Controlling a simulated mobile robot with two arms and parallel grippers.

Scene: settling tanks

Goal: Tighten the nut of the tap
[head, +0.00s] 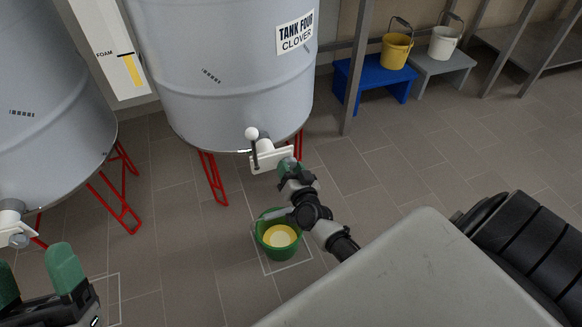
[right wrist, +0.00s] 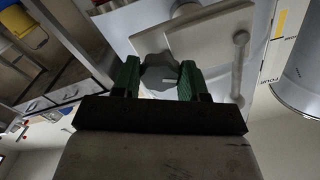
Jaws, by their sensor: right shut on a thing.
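The tap (head: 266,150) is on the lower front of the tank marked TANK FOUR CLOVER (head: 220,75), with a white plate and a lever topped by a white ball (head: 252,133). My right gripper (head: 289,167) is at the tap's front and hides the nut in the head view. In the right wrist view, the grey lobed nut (right wrist: 159,68) sits between the green fingers of my right gripper (right wrist: 160,80), which is shut on it. The tap plate and lever (right wrist: 240,62) show behind. My left gripper (head: 36,277) is open and empty at the lower left.
A green bucket (head: 264,244) with yellow contents stands on the floor below the tap, partly behind my right arm. Another tank (head: 45,110) with its own tap stands at left. Red legs (head: 213,178) support the tanks. A blue stool (head: 372,85) holds a yellow bucket (head: 396,50).

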